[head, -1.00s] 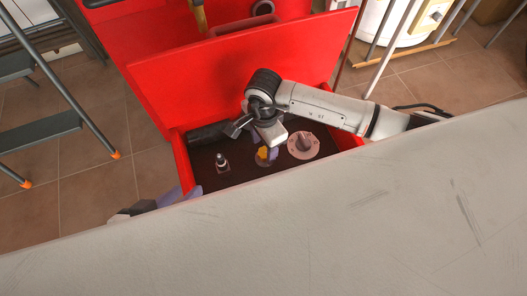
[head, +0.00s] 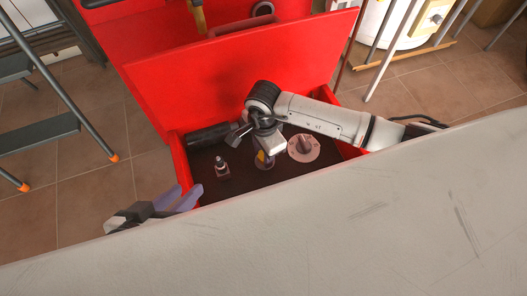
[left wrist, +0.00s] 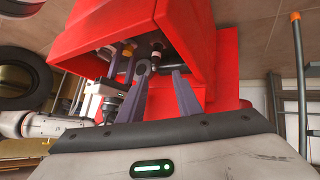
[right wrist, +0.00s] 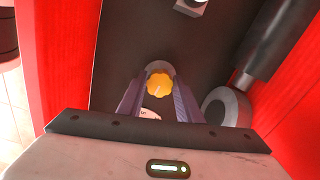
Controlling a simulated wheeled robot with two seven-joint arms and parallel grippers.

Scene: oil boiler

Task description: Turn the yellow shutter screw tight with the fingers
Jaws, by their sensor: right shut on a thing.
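The yellow shutter screw (right wrist: 159,85) is a small lobed knob on a round base in the dark floor of the red box. It also shows in the head view (head: 261,157), partly covered by my right gripper. My right gripper (right wrist: 158,92) reaches down over it, with a finger on either side, shut on the screw. My left gripper (head: 187,194) is outside the box, by its front left corner. Its fingers stand apart and empty, and they also show in the left wrist view (left wrist: 163,72).
The red box (head: 180,162) has a raised red lid (head: 250,75) behind it. A round grey dial fitting (head: 303,148) is right of the screw, and a small post (head: 221,168) is left. A black cylinder (head: 208,135) lies at the back left. A grey surface (head: 330,235) fills the foreground.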

